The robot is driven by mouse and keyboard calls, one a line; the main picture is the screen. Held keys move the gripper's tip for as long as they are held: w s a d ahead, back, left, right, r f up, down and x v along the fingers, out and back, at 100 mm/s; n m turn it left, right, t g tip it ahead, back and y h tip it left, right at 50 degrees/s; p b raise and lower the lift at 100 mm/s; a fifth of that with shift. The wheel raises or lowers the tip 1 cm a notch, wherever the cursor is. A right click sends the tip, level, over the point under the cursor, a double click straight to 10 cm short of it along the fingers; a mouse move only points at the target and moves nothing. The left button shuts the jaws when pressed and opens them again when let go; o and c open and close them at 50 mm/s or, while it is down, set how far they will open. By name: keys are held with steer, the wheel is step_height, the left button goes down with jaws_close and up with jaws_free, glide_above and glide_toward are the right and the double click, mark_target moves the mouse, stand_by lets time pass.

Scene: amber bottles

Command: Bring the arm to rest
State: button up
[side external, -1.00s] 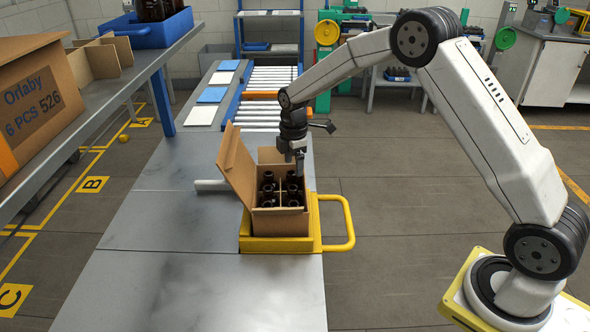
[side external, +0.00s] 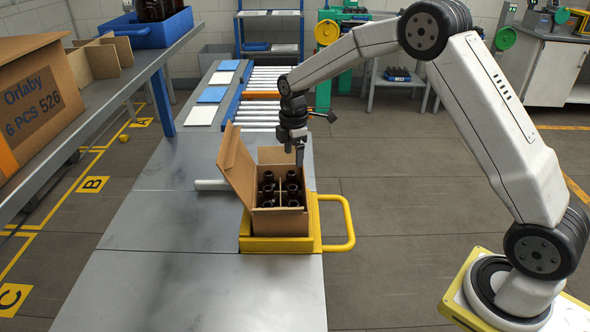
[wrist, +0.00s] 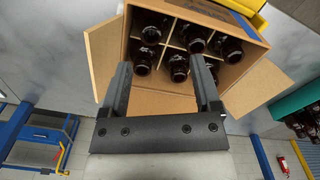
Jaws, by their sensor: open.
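My gripper (side external: 296,155) is above the back edge of an open cardboard box. In the wrist view its two fingers (wrist: 162,85) are spread apart with nothing between them. The box (side external: 278,222) sits in a yellow tray (side external: 318,240) with a side handle, its flap standing up on the left. Dark amber bottles (side external: 268,190) stand in the box's divided cells; the bottles also show in the wrist view (wrist: 178,62), beyond my fingertips. The gripper partly hides the back of the box in the side external view.
A roller conveyor (side external: 265,112) lies behind the box, with white and blue sheets (side external: 205,105) along its left. A shelf on the left holds a large labelled carton (side external: 40,105) and a blue bin (side external: 150,32). The bench in front of the tray is clear.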

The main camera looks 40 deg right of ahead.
steer(key=shift+s, duration=0.1)
steer(key=s+a+m+t, duration=0.1)
steer(key=s+a+m, duration=0.1)
steer(key=s+m, duration=0.5)
steer(key=s+a+m+t, duration=0.1)
steer(key=s+m, duration=0.6)
steer(key=s, duration=1)
steer(key=shift+s+a+r+t, duration=0.3)
steer(key=shift+a, duration=0.55)
